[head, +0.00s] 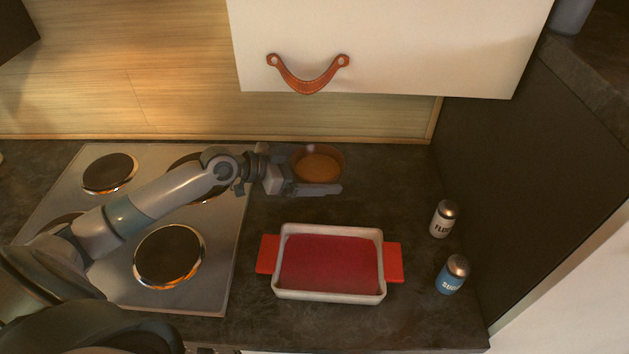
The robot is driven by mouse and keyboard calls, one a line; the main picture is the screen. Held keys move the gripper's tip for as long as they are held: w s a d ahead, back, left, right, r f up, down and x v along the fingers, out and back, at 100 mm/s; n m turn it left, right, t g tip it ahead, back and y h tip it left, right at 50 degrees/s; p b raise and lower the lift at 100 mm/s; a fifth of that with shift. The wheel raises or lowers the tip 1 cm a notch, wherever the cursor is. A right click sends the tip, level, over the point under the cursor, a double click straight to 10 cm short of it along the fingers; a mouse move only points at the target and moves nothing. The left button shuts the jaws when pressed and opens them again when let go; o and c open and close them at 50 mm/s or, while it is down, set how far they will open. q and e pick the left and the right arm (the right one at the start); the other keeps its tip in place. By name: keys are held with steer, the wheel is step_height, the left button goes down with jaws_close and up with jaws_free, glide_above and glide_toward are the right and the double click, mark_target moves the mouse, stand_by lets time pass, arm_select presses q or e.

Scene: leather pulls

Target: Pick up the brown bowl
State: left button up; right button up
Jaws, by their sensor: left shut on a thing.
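The brown bowl (318,168) is at the back of the dark counter, right of the stove, with a lighter orange-brown inside. My left gripper (312,182) comes in from the left and is shut on the bowl, one finger showing along its near side. The other finger is mostly hidden behind the bowl. I cannot tell whether the bowl touches the counter. My right gripper is not in view.
A white baking dish with red handles (330,297) stands in front of the bowl. A flour shaker (443,219) and a blue sugar shaker (452,274) stand at the right. A cabinet with a leather pull (308,85) hangs above. The stove (218,268) is at left.

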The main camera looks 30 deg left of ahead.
arm_select(q)
steer(key=w+d+r+b, duration=0.1)
steer(key=d+r, duration=0.2)
steer(key=d, duration=0.2)
steer(key=w+d+r+b, duration=0.1)
steer(key=w+d+r, duration=0.1)
steer(key=d, duration=0.3)
steer(key=shift+w+d+r, duration=0.25)
steer(key=shift+w+r, duration=0.05)
steer(key=shift+r, duration=0.4)
